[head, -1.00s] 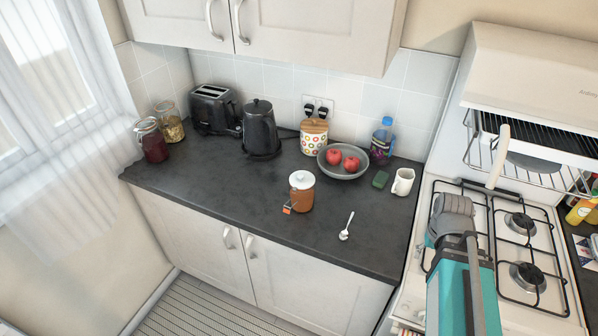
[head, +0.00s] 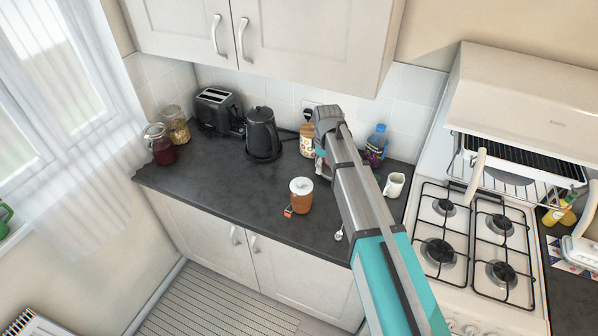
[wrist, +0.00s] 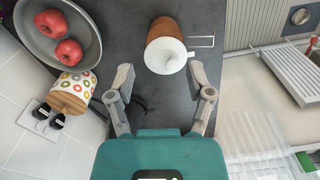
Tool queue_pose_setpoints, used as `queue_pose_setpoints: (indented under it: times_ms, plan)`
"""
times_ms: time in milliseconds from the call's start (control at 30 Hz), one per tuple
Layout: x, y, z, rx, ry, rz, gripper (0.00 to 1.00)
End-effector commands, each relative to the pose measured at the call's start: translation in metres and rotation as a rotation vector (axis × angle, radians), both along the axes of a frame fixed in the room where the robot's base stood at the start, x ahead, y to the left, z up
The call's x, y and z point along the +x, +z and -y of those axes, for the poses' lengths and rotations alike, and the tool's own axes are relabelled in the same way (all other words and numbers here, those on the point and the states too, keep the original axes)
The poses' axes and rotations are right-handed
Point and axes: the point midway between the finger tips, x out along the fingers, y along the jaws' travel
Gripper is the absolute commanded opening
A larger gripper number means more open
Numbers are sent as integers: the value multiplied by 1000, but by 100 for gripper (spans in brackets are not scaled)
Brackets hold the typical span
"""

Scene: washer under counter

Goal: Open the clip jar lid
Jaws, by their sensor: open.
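A brown jar (head: 301,199) with a white knobbed lid stands upright on the dark counter, left of my arm. In the wrist view the jar (wrist: 166,31) is near the top centre, with its white lid (wrist: 167,57) towards me and a thin wire loop (wrist: 202,42) sticking out at its right side. The lid looks seated on the jar. My gripper (wrist: 162,82) is open and empty in the wrist view. The jar lies beyond its fingertips, with no clear contact. In the head view my arm mostly hides the gripper.
A grey bowl (wrist: 85,57) with red apples and a patterned canister (wrist: 73,90) stand nearby. A black kettle (head: 262,135), a toaster (head: 217,110) and two glass jars stand along the back left. The counter left of the brown jar is clear. The hob (head: 470,235) is right.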

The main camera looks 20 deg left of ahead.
Motion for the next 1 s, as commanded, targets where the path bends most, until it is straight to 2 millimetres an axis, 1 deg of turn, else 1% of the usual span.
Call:
queue_pose_setpoints:
  times_ms: [33,100,200,300,433,800,1000]
  plan:
    - [6,14,-24,0,56,0,68]
    - [7,20,-45,0,119,0,68]
    - [6,26,-67,0,186,0,68]
    - [5,28,-80,0,224,0,68]
    - [4,28,-84,0,241,0,68]
    - [4,27,-84,0,239,0,68]
    - [4,21,-84,0,239,0,68]
